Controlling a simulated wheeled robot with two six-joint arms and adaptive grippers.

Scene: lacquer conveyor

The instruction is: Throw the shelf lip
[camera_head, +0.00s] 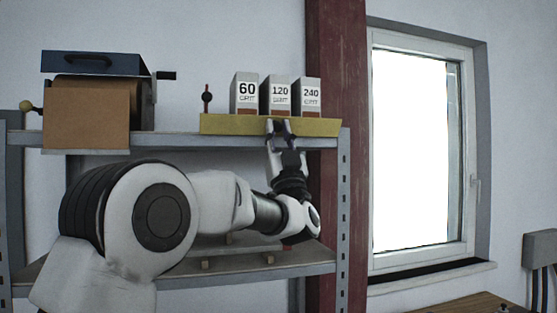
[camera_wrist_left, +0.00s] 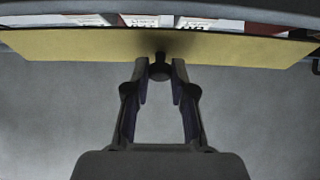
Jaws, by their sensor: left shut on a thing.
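The shelf lip (camera_head: 232,125) is a long yellow board along the front edge of the upper shelf, in front of the grit boxes. In the left wrist view the lip (camera_wrist_left: 80,47) spans the top, with a dark knob (camera_wrist_left: 158,67) at its middle. My left gripper (camera_head: 278,127) reaches up to the lip's face from below. In the left wrist view its fingers (camera_wrist_left: 159,74) are closed on the knob from both sides. My right gripper is not in view.
Boxes marked 60 (camera_head: 246,95), 120 (camera_head: 279,97) and 240 (camera_head: 311,97) stand upright behind the lip. A small red-and-black piece (camera_head: 207,98) is left of them. A brown box (camera_head: 86,121) and a crank device fill the shelf's left. A dark red post (camera_head: 333,60) stands right.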

